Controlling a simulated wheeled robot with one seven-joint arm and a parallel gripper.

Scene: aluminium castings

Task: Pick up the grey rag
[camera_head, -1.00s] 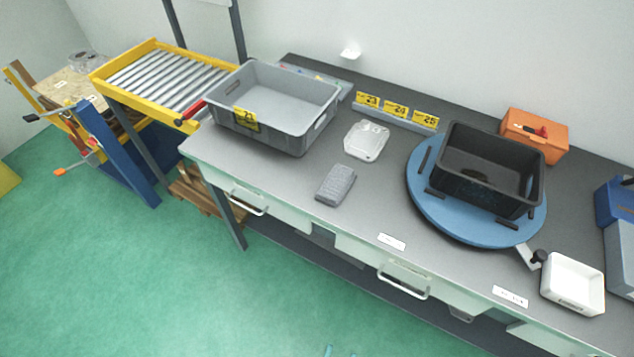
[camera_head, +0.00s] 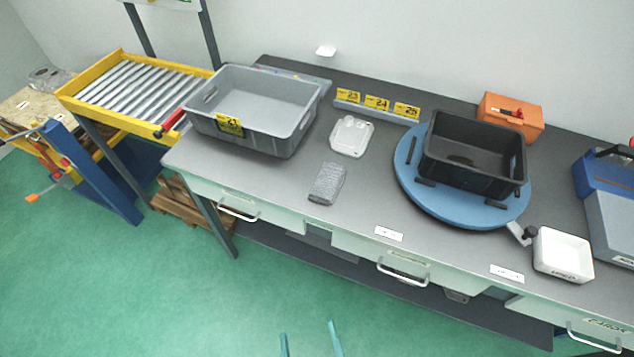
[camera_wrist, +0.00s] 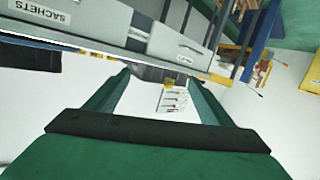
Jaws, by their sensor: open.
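The grey rag (camera_head: 327,183) lies folded on the grey workbench (camera_head: 290,190), near its front edge, between the grey crate and the blue turntable. My gripper's two green fingertips (camera_head: 308,340) show at the bottom edge of the head view, apart from each other, over the green floor in front of the bench. In the wrist view my gripper (camera_wrist: 160,85) is open and nothing is between its fingers. It is well away from the rag, which I cannot make out in the wrist view.
A grey crate (camera_head: 285,142) and a clear-white casting or tray (camera_head: 351,136) stand behind the rag. A black bin (camera_head: 470,181) sits on the blue turntable (camera_head: 430,205) to the right. A white box (camera_head: 562,254) is at the front right. Drawer handles (camera_head: 403,273) project from the bench front.

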